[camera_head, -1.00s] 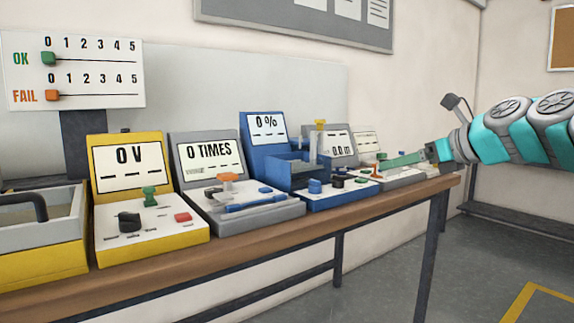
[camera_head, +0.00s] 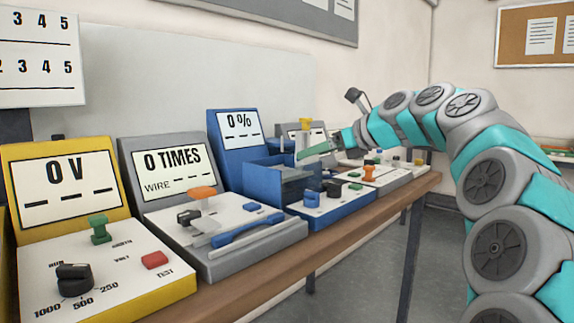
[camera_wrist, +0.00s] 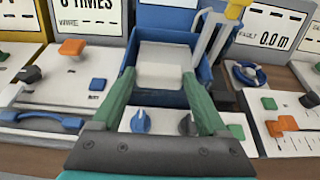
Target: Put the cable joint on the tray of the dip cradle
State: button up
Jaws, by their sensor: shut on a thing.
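My gripper (camera_wrist: 160,76) reaches over the blue tank of the dip station, its two green fingers pointing away from the wrist. It also shows in the head view (camera_head: 301,156). The cradle's tray cannot be told apart from the block. The tank wall hides the tank's inside in the head view.
The blue tank (camera_head: 270,188) stands on the wooden bench. A grey wire tester (camera_head: 245,256) and a yellow volt tester (camera_head: 150,292) are to its left. A white panel (camera_head: 372,174) with an orange knob is to its right. The floor in front is clear.

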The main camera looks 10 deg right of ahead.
jog(key=w+a, duration=0.1)
jog(key=w, duration=0.1)
jog(key=w+a, duration=0.2)
jog(key=w, duration=0.1)
jog(key=w+a+f, duration=0.1)
jog(key=w, duration=0.2)
jog(key=shift+w+a, duration=0.2)
jog(key=shift+a, duration=0.1)
jog(key=shift+a+f+b, duration=0.1)
jog(key=shift+f+b, duration=0.25)
jog(key=shift+f, duration=1.4)
jog(key=o, duration=1.3)
jog(key=v, duration=1.2)
jog(key=shift+r, duration=0.1)
